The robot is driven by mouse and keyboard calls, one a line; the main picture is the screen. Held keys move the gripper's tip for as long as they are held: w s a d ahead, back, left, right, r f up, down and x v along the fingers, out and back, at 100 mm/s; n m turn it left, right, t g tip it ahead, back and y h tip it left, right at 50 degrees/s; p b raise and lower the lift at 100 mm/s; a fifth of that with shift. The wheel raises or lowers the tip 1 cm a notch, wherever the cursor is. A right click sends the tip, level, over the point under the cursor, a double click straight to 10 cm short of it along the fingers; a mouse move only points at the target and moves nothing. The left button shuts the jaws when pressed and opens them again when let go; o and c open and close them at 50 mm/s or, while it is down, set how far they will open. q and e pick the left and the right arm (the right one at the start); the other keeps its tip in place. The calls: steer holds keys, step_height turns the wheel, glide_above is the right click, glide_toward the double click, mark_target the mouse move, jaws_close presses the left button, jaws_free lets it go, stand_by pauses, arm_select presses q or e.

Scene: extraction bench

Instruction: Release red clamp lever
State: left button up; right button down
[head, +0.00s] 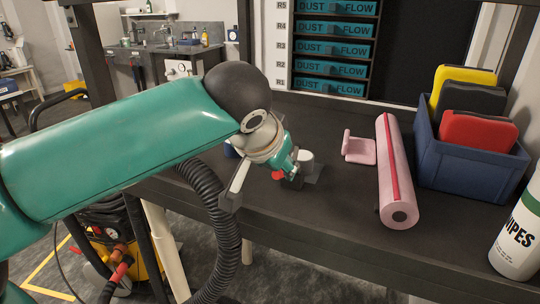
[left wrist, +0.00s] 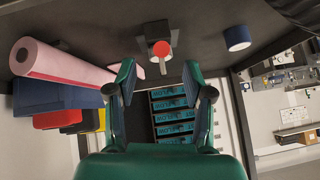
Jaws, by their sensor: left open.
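The red clamp lever end (head: 278,175) shows as a small red spot just beside my left gripper in the head view. In the left wrist view the red round end (left wrist: 161,49) sits in front of a grey clamp body (left wrist: 155,33) on a dark base, with a short light bar below it. My left gripper (left wrist: 160,82) is open, its two green fingers apart with nothing between them. The red end appears beyond the gap between the fingertips, and I see no contact. In the head view my arm partly hides the clamp. My right gripper is not in view.
A pink roll (head: 394,170) and a pink angled piece (head: 359,148) lie right of the clamp. A blue bin (head: 462,165) holds yellow, black and red items. A wipes tub (head: 517,240) stands at the right edge. A blue cylinder (left wrist: 237,38) is near the clamp.

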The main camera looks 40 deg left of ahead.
arm_select(q)
steer(key=shift+v, duration=2.35)
steer(key=shift+f, duration=0.1)
